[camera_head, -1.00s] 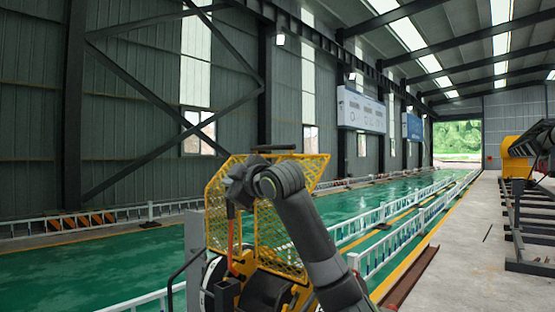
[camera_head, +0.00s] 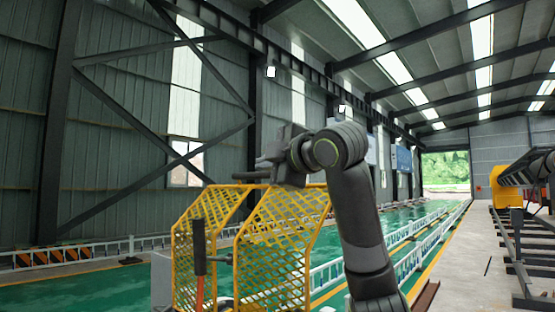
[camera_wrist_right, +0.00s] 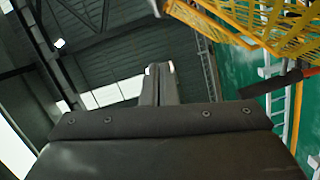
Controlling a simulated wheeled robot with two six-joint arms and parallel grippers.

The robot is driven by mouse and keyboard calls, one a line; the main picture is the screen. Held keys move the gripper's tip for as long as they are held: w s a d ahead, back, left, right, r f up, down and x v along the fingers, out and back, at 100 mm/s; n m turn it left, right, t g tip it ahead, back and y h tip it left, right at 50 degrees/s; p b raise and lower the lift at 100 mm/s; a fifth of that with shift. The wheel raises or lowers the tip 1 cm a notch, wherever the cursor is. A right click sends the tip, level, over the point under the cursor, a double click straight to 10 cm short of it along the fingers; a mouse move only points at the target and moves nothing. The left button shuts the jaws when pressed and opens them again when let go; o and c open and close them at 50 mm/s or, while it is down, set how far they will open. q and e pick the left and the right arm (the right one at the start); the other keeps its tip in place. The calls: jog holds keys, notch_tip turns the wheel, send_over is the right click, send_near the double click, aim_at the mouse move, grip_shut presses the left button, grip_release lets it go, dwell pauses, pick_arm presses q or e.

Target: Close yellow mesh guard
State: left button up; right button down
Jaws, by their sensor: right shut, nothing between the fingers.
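The yellow mesh guard (camera_head: 283,262) stands at lower centre in the head view, with a narrower mesh panel (camera_head: 186,262) on its left and a gap between the two. Its mesh also fills the top right of the right wrist view (camera_wrist_right: 262,22). My right gripper (camera_head: 262,168) is above the guard's top edge, pointing left, shut and empty. Its closed fingers show in the right wrist view (camera_wrist_right: 160,82), apart from the mesh. Whether it touches the guard's top in the head view cannot be told. My left gripper is out of view.
A black-handled lever with a red shaft (camera_head: 199,250) stands in front of the mesh; its handle shows in the right wrist view (camera_wrist_right: 268,84). White railings (camera_head: 420,250) line the green floor (camera_head: 60,285) behind. Dark metal frames (camera_head: 520,255) stand at right.

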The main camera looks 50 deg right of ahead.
aim_at(266, 200)
jog(key=w+d, duration=0.2)
jog(key=w+d+f+b, duration=0.1)
jog(key=w, duration=0.1)
jog(key=shift+w+d+f, duration=0.15)
jog(key=shift+w+d, duration=0.2)
jog(key=shift+d, duration=0.6)
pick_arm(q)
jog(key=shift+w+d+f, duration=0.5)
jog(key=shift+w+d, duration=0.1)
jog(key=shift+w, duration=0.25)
pick_arm(e)
jog(key=shift+a, duration=0.15)
jog(key=shift+w, duration=0.1)
